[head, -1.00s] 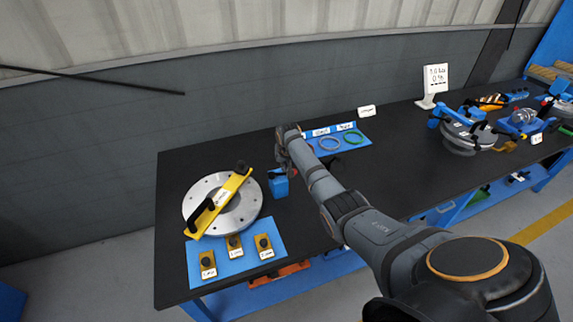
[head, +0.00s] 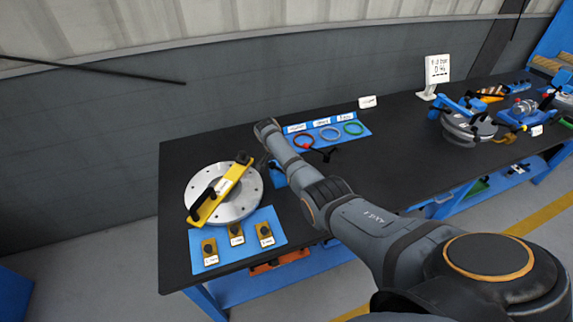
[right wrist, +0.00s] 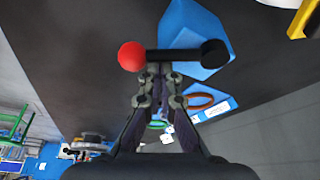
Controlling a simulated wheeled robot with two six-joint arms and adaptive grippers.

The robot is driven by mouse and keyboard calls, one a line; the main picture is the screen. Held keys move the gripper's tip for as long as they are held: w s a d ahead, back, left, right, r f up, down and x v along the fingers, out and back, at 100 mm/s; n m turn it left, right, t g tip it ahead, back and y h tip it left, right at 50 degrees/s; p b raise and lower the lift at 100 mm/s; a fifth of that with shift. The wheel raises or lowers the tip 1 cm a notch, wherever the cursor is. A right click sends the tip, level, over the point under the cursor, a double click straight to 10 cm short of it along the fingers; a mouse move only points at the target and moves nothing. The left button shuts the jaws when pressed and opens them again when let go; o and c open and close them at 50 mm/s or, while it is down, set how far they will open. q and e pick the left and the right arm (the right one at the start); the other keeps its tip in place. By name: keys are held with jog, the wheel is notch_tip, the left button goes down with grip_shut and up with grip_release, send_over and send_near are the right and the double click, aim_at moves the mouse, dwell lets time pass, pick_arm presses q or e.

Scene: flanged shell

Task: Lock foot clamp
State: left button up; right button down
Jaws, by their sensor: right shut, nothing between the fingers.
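The foot clamp shows in the right wrist view as a blue block (right wrist: 192,40) with a black lever (right wrist: 172,55). The lever has a red ball (right wrist: 131,56) at one end and a round black knob at the other. My right gripper (right wrist: 157,76) is shut and empty, its tips right beside the middle of the lever; I cannot tell whether they touch it. In the head view my right arm covers much of the blue block (head: 278,176) and hides the gripper's tips. My left gripper is not in view.
A round flanged plate (head: 248,196) with a yellow bar (head: 221,193) lies left of the block. Several small yellow clamps stand on a blue mat (head: 267,216). A blue tray (head: 345,142) with coloured rings lies behind my arm. The table's middle is clear.

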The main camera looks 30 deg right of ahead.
jog(key=shift+s+a+m, duration=0.15)
jog(key=shift+a+m, duration=0.15)
jog(key=shift+m, duration=0.1)
jog(key=shift+a, duration=0.15)
jog(key=shift+s+a, duration=0.1)
dwell(0.3)
